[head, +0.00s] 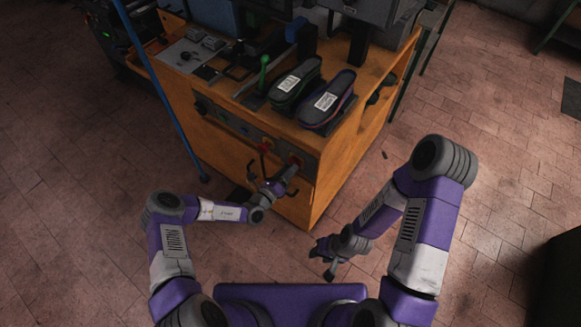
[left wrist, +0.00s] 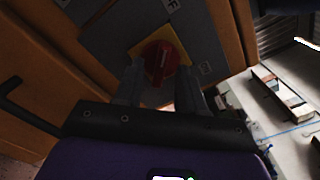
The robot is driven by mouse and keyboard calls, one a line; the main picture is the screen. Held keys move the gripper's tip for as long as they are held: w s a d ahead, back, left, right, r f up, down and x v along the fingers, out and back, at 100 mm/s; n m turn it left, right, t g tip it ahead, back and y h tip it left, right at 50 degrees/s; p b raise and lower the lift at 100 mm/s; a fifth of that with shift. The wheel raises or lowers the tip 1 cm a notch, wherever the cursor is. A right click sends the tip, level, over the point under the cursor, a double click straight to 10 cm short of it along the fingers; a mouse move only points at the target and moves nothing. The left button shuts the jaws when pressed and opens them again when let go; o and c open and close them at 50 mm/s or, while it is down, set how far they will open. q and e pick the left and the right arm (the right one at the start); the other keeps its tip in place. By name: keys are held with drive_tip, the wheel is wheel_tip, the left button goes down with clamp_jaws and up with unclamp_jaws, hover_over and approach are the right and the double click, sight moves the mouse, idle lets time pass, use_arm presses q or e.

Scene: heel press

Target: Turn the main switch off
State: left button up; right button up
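The main switch is a red rotary knob (left wrist: 160,60) on a yellow plate (left wrist: 180,46), set in a dark grey panel. In the left wrist view a pale line runs roughly up and down on the knob. A partly cut-off label ending in F is above it. My left gripper (head: 292,170) is at the front panel of the orange cabinet. In the left wrist view its fingers (left wrist: 160,88) are apart, one on each side of the knob's lower part; contact cannot be made out. My right gripper (head: 327,266) hangs low, away from the cabinet; its finger opening is unclear.
The cabinet top (head: 340,132) carries two dark shoe forms, a green-knobbed lever (head: 264,64) and machine parts. A red control (head: 265,146) is left of my left gripper on the front panel (head: 235,124). A blue pole (head: 160,90) stands left. The floor at right is open.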

use_arm(q)
drive_tip(key=v, duration=0.6)
drive_tip(key=shift+p, duration=0.45)
drive_tip(key=s+d+m+g+h, duration=0.5)
drive_tip(key=s+d+m+g, duration=0.3)
drive_tip(key=s+m+g, duration=0.3)
drive_tip(key=s+a+f+m+g+y, duration=0.1)
drive_tip(key=s+m+g+y, duration=0.15)
drive_tip(key=s+m, duration=0.35)
drive_tip(key=s+a+f+m+g+y, duration=0.2)
drive_tip(key=s+m+g, duration=0.25)
drive_tip(key=s, duration=0.25)
drive_tip(key=a+m+t+y, duration=0.4)
drive_tip(key=a+m+y, duration=0.3)
drive_tip(key=a+m, duration=0.3)
drive_tip(key=shift+s+r+m, duration=0.25)
drive_tip(key=shift+r+m, duration=0.2)
drive_tip(key=shift+m, duration=1.5)
